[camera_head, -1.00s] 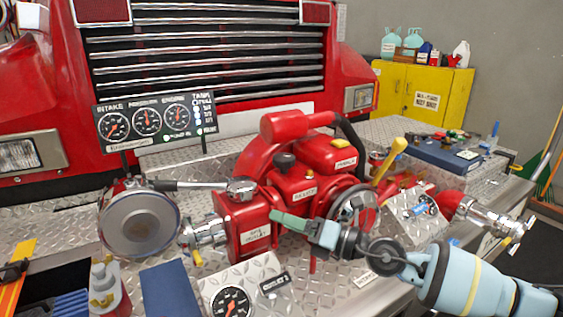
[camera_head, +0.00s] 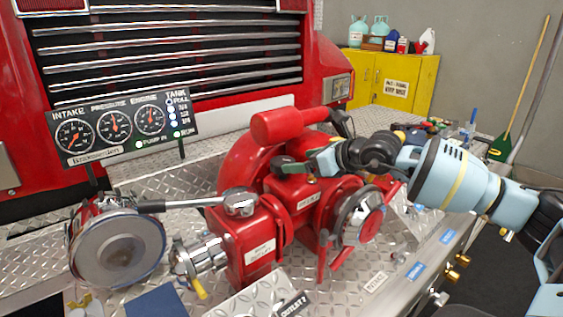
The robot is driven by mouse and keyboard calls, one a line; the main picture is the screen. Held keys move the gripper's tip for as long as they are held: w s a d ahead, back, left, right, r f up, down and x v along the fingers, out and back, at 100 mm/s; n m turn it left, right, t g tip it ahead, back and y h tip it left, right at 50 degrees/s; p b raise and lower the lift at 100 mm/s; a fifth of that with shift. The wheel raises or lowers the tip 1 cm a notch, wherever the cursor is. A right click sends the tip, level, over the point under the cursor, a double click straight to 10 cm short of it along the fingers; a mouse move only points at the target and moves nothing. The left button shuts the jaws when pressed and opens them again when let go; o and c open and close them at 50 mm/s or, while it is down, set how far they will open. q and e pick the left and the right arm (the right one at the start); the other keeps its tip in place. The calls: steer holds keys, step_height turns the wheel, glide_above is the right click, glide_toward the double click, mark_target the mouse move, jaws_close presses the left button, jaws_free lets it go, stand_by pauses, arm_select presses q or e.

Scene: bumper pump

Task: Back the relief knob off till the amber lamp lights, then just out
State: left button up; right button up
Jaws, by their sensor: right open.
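The red pump (camera_head: 262,205) sits on the diamond-plate bumper. The dark relief knob (camera_head: 283,161) is on top of its body, partly hidden by my right gripper (camera_head: 295,168). That gripper is open, with its green fingers at the knob. I cannot tell whether they touch it. My right arm comes in from the right. The gauge panel (camera_head: 120,128) stands at the left with three dials, a tank column and small lamps (camera_head: 140,144) along its bottom. I cannot make out a lit amber lamp. My left gripper is not in view.
A lever with a metal handle (camera_head: 185,203) and a large round cap (camera_head: 117,247) are at the left. A chrome-hubbed wheel (camera_head: 364,219) is right of the knob, under my arm. A yellow cabinet (camera_head: 393,82) and broom stand behind at the right.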

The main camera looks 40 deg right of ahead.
mark_target(289, 161)
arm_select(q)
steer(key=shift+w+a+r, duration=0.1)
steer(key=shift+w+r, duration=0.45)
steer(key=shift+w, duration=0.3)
arm_select(e)
steer(key=shift+x, duration=3.55)
steer(key=shift+c, duration=0.4)
steer(key=c, duration=0.9)
steer(key=shift+o, duration=0.2)
steer(key=shift+f, duration=0.3)
steer(key=shift+f+n+g+y+b, duration=0.1)
steer(key=shift+n+g+y+b, duration=0.4)
steer(key=shift+n+y+b, duration=0.35)
steer(key=shift+n+g+y+b, duration=0.4)
steer(key=shift+n+y+b, duration=0.25)
steer(key=shift+b, duration=0.15)
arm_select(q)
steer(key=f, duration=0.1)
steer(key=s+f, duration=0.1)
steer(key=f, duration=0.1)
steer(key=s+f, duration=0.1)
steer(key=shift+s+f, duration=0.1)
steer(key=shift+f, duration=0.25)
arm_select(e)
steer(key=shift+r+n+y, duration=0.3)
